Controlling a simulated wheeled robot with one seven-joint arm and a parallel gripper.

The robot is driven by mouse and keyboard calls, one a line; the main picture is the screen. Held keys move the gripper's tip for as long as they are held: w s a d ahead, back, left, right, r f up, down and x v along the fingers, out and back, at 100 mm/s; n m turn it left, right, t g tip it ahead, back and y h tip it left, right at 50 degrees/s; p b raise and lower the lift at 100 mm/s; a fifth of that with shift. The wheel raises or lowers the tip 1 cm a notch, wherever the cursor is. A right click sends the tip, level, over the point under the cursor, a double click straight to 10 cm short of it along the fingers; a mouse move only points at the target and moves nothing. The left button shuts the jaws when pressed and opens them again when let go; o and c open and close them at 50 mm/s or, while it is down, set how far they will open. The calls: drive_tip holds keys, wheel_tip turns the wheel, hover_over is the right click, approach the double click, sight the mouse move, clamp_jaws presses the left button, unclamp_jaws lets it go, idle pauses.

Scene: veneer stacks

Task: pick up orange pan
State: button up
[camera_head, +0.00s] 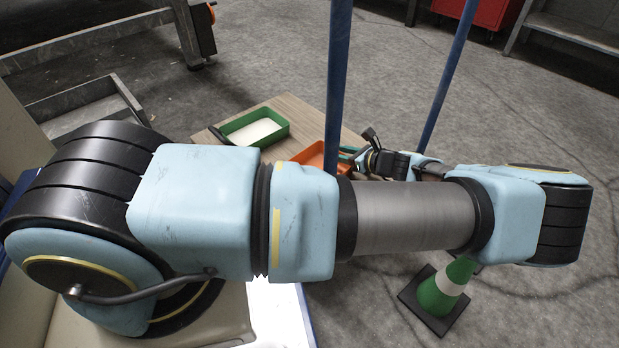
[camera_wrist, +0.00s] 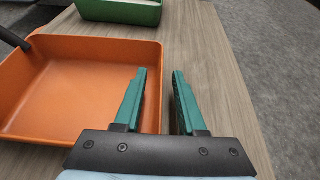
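The orange pan (camera_wrist: 60,88) is a shallow square tray with low walls on a wooden tabletop, at the left of the wrist view. A dark handle (camera_wrist: 14,39) sticks out at its far left. In the head view only a small part of the orange pan (camera_head: 314,155) shows behind my arm. My gripper (camera_wrist: 164,72) is open, with two green fingers apart. The left finger appears over the pan's right side and the right finger outside it, with the right wall between them in the picture. I cannot tell their height or any contact.
A green pan (camera_head: 279,134) with pale contents stands on the wooden table (camera_head: 299,110), beyond the orange one. Two blue posts (camera_head: 339,70) rise near the table. A green and white cone (camera_head: 441,293) stands on the floor. Bare tabletop (camera_wrist: 215,65) lies right of the orange pan.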

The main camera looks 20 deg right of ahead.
clamp_jaws()
idle(1.2)
